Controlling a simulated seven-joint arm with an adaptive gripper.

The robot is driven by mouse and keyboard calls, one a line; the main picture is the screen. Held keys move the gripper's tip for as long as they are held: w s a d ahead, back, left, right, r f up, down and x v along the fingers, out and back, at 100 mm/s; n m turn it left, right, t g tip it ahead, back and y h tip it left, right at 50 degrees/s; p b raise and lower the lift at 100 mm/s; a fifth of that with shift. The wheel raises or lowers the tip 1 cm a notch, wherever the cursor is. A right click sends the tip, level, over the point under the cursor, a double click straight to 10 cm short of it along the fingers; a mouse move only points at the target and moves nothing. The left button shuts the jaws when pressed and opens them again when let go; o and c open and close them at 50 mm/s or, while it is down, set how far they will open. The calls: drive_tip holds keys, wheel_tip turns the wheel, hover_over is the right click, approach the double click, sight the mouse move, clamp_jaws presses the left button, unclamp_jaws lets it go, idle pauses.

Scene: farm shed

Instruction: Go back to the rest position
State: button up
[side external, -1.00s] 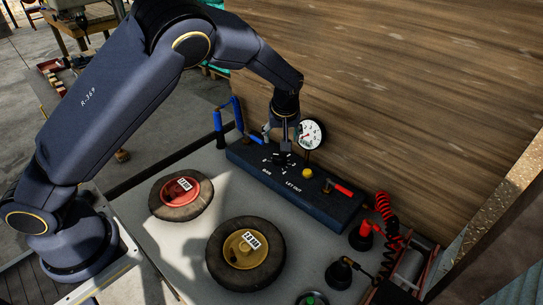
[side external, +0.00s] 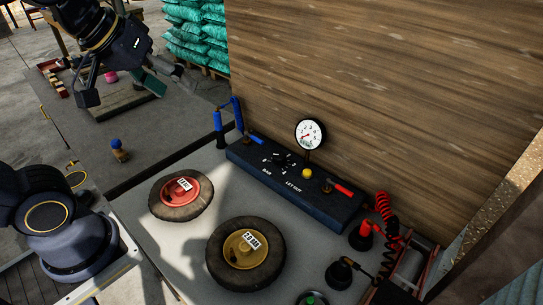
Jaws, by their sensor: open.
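My gripper (side external: 135,88) is high at the upper left of the side external view, with its fingers spread apart and nothing between them. It is clear of the table and well away from the dark control box (side external: 290,185). The box carries a black knob (side external: 279,160), a yellow button (side external: 307,173), a red-handled lever (side external: 342,188) and a round white gauge (side external: 310,133). The middle of my arm is out of the picture.
A wheel with a red hub (side external: 180,191) and a wheel with a yellow hub (side external: 245,248) lie flat on the grey table (side external: 150,240). A red coiled hose (side external: 388,215) is at the right. A wooden wall (side external: 390,100) stands behind the box. Teal sacks (side external: 197,35) are stacked behind.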

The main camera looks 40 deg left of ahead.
drive_tip(key=s+f+m+g, duration=0.1)
drive_tip(key=s+f+m, duration=0.3)
drive_tip(key=s, duration=0.1)
drive_tip(key=shift+d+f+g+y, duration=0.25)
drive_tip(key=shift+f+g+y, duration=0.05)
drive_tip(key=shift+s, duration=0.1)
idle(0.3)
